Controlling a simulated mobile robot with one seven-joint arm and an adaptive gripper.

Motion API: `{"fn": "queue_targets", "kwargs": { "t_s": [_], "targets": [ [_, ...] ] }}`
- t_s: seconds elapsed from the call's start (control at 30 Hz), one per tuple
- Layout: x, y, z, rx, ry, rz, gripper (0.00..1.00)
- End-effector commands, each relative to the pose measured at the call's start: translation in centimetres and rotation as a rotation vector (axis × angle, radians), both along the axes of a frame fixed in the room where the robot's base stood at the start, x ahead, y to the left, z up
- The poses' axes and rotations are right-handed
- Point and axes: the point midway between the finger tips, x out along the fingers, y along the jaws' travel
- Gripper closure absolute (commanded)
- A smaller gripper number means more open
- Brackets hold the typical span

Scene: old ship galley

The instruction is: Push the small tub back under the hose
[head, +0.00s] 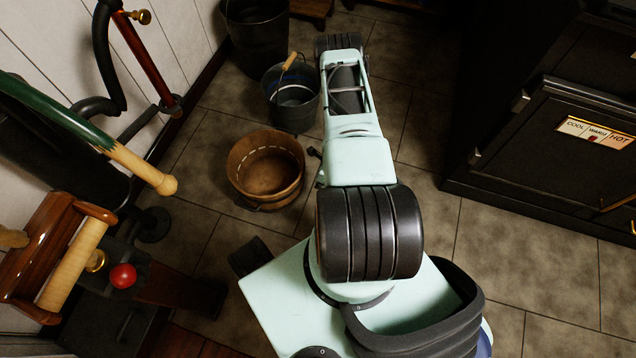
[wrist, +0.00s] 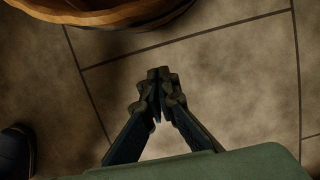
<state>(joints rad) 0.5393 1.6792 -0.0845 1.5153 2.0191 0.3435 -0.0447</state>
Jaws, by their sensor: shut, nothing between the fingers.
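The small tub (head: 240,187) is a round wooden one, upright on the tiled floor left of my arm in the head view. Its inside looks empty. A black hose (head: 104,62) curves down along the white wall at the upper left, apart from the tub; I cannot tell where its end is. In the wrist view my gripper (wrist: 158,88) is shut and empty over bare floor, its fingertips together. The tub's rim (wrist: 115,14) shows at the top left there, apart from the fingertips. My arm mostly hides the gripper in the head view.
A metal bucket (head: 296,116) with a wooden grip stands just behind the tub, with a dark bucket (head: 258,45) beyond. A green bar with a wooden handle (head: 140,168) juts in at left. A black stove (head: 545,150) stands at right. Floor between arm and stove is clear.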

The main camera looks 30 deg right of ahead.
Motion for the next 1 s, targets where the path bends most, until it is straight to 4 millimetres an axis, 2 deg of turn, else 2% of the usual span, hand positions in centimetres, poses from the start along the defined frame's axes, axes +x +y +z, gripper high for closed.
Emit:
{"fn": "queue_targets", "kwargs": {
  "t_s": [0.03, 0.1, 0.3, 0.4, 0.6, 1.0],
  "targets": [
    [0.2, 0.2, -1.8, 0.001, 0.001, 0.0, 1.0],
    [0.5, 0.4, -3.3, 0.001, -0.002, 0.0, 1.0],
    [1.2, 0.9, -7.0, 0.001, -0.001, -0.002, 1.0],
    [2.9, 2.0, -6.3, 0.0, -0.004, 0.001, 1.0],
    [4.3, 3.1, -6.2, 0.0, -0.001, 0.002, 1.0],
    [4.5, 3.3, -6.0, 0.0, 0.0, 0.002, 1.0]
  ]
}}
